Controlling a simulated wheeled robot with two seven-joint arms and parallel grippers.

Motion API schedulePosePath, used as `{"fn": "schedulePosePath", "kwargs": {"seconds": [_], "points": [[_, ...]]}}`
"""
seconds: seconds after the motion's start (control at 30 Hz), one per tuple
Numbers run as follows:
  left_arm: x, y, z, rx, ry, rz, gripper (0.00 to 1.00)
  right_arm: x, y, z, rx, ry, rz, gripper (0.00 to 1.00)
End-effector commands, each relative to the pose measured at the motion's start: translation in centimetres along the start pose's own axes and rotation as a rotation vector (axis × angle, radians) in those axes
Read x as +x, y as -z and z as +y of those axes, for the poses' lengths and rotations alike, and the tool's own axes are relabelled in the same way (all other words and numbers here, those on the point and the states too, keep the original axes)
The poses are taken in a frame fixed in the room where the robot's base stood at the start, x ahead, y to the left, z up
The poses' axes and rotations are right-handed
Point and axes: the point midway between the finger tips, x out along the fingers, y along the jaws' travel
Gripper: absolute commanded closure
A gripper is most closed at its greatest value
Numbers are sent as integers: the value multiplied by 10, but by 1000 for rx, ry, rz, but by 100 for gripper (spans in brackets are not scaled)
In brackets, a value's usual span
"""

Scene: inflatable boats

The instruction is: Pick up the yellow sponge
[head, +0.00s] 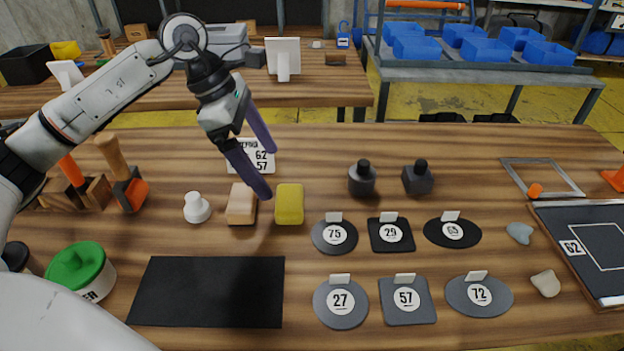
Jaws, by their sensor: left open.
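The yellow sponge (289,205) lies on the wooden table, just right of a tan block (241,205). My left gripper (269,175) comes in from the upper left, above the table. Its two purple fingers are spread apart with nothing between them. The nearer fingertip shows over the gap between the tan block and the sponge; the other fingertip is farther back. I cannot tell its exact height above the sponge. My right gripper does not show.
A white knob (197,208) stands left of the tan block. A black mat (209,291) lies in front. Two dark weights (362,179) (418,178) stand to the right, behind several numbered dark pads (334,235). A number card (251,156) stands behind the gripper.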

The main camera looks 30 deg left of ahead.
Motion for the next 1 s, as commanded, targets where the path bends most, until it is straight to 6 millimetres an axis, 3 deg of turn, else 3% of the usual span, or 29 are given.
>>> {"fn": "schedulePosePath", "kwargs": {"seconds": [0.33, 0.57, 0.8, 1.0], "points": [[44, 0, -1, 0, 5, 0, 8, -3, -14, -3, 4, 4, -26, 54], [61, 1, 1, -1, 4, -1, 8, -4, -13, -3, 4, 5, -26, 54], [97, 2, 4, -1, 5, -1, 8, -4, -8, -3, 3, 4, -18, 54], [103, 2, 5, 0, 1, -2, 8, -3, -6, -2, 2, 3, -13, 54]]}}
